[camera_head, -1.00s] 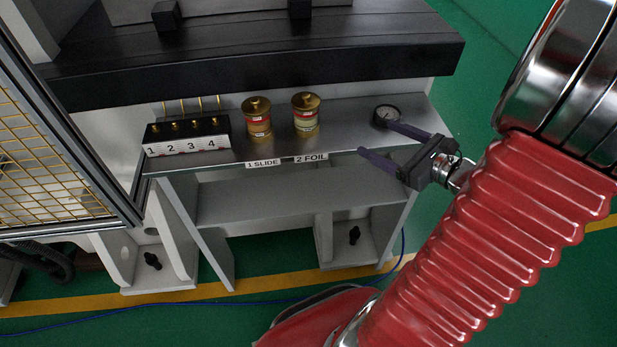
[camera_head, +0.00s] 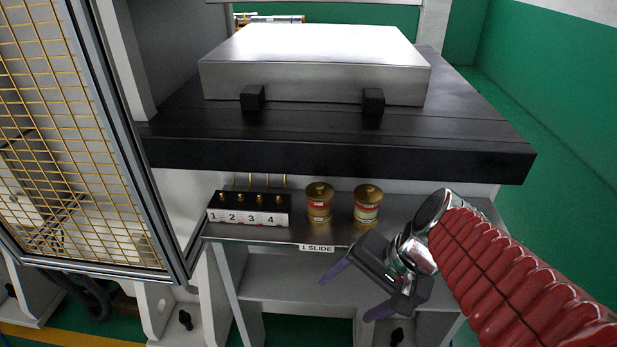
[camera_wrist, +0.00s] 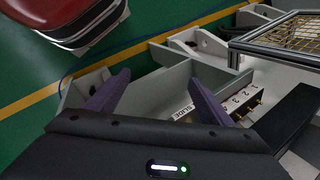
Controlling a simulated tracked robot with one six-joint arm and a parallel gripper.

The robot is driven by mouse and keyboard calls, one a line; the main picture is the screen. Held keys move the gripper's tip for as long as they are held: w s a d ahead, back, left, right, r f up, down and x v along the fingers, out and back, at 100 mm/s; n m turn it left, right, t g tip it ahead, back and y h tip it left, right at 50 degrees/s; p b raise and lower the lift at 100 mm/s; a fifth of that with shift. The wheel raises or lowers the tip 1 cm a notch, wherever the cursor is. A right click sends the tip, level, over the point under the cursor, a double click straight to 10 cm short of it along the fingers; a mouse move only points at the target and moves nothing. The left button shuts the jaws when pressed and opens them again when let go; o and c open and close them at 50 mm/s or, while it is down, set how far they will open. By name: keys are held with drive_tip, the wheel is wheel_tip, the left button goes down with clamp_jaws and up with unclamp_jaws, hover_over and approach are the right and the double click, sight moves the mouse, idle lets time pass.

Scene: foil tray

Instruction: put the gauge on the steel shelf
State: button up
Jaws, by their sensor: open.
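The steel shelf (camera_head: 345,232) runs under the black bench top in the head view. It carries a numbered block and two brass-coloured cans. I cannot see the gauge now; the right end of the shelf, where it lay earlier, is largely covered by my arm. My gripper (camera_head: 350,296) is open and empty, in front of the shelf, with its purple fingers pointing down and left. In the wrist view my gripper (camera_wrist: 160,80) has its fingers spread, with pale frame plates and floor beyond them and nothing between them.
The numbered block (camera_head: 249,211) stands at the shelf's left, beside the cans (camera_head: 319,204) (camera_head: 367,206). A mesh guard door (camera_head: 85,140) stands on the left. The bench top (camera_head: 330,160) overhangs the shelf. Green floor is free on the right.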

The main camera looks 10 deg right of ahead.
wheel_tip(320, 180, up, 6)
drive_tip(key=s+n+t+h, duration=0.1)
drive_tip(key=n+h, duration=0.3)
drive_tip(key=n, duration=0.4)
drive_tip(key=shift+r+n+t, duration=0.15)
drive_tip(key=shift+n+t, duration=0.15)
drive_tip(key=shift+t, duration=0.4)
drive_tip(key=shift+s+a, duration=0.1)
drive_tip(key=shift+s, duration=0.05)
drive_tip(key=shift+c, duration=0.5)
